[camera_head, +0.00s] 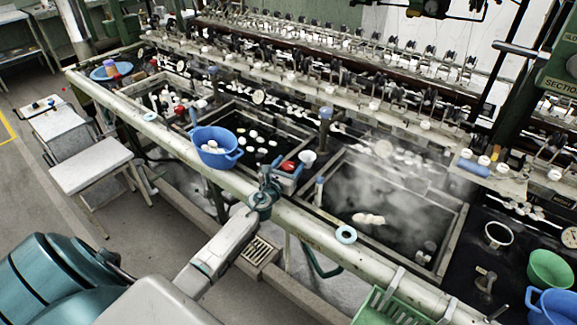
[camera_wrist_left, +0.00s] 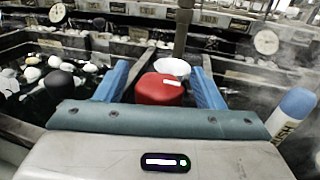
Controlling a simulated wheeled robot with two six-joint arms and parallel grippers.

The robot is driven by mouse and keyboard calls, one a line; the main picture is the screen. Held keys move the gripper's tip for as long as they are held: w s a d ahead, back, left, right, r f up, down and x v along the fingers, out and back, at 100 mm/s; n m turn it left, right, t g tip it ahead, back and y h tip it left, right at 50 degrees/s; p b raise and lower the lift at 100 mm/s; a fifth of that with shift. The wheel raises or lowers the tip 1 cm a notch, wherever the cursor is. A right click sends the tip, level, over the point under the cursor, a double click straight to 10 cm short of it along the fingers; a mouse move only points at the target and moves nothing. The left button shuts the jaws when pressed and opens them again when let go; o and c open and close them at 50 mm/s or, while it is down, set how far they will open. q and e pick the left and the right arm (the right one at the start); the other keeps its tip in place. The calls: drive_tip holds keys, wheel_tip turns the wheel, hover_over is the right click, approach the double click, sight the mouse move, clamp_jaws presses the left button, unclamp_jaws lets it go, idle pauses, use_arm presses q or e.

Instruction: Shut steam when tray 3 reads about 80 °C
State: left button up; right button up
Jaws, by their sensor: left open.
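My left gripper (camera_head: 270,180) is over the front rail, beside a red knob (camera_head: 288,166). In the left wrist view, its blue fingers (camera_wrist_left: 161,78) are apart, with the red knob (camera_wrist_left: 160,88) between them; I cannot tell whether they touch it. A dark rounded knob (camera_wrist_left: 61,84) stands to its left. A steaming basin (camera_head: 390,215) holds pale cocoons at the right; a darker basin (camera_head: 240,125) with white cocoons is left of it. White dials (camera_head: 383,148) and (camera_head: 258,97) stand behind the basins; their readings are too small to tell. No tray number is readable. My right gripper is not in view.
A white cup (camera_head: 307,158) stands behind the red knob. A blue-capped white cylinder (camera_wrist_left: 291,115) is right of the gripper. A green basket (camera_head: 390,308) is at front.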

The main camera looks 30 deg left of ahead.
use_arm(q)
drive_tip(key=c, duration=1)
drive_tip(key=shift+o, duration=0.2)
